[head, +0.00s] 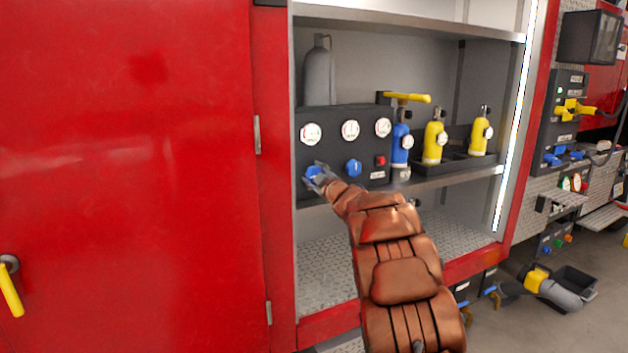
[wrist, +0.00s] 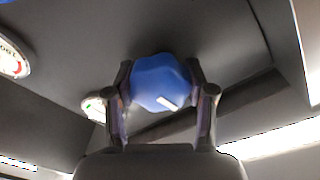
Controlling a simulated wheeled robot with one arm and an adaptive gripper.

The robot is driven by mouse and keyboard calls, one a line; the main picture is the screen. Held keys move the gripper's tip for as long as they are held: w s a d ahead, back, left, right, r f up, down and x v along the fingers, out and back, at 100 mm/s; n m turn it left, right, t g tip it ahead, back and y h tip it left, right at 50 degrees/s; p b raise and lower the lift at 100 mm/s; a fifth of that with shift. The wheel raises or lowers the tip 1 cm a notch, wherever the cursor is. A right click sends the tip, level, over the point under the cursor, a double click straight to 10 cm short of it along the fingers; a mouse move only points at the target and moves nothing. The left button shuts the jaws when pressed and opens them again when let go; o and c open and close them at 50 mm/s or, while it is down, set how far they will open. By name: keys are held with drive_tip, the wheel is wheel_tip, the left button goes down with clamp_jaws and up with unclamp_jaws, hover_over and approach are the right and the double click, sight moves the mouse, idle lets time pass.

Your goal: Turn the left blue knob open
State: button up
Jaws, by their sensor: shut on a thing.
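The left blue knob (head: 313,172) is on the dark control panel (head: 340,117) inside the open compartment, below the leftmost gauge. My gripper (head: 319,181) reaches it from the lower right. In the wrist view, the blue knob (wrist: 162,82) sits between the two fingers of my gripper (wrist: 163,95), which are closed on its sides. A white mark on the knob's face lies slanted towards its lower right. The right blue knob (head: 353,168) is on the same panel, just right of my gripper and apart from it.
Gauges (head: 350,130) line the panel top, with a red switch (head: 380,161) at right. A blue bottle (head: 401,146) and yellow bottles (head: 434,142) stand right of the panel. A grey cylinder (head: 319,75) stands behind. The red door (head: 130,170) fills the left.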

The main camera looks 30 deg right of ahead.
drive_tip(key=shift+n, duration=0.3)
idle(0.4)
drive_tip(key=o, duration=1.2)
drive_tip(key=shift+c, duration=0.2)
drive_tip(key=s+a, duration=0.1)
drive_tip(key=s, duration=1.1)
drive_tip(key=shift+f, duration=0.45)
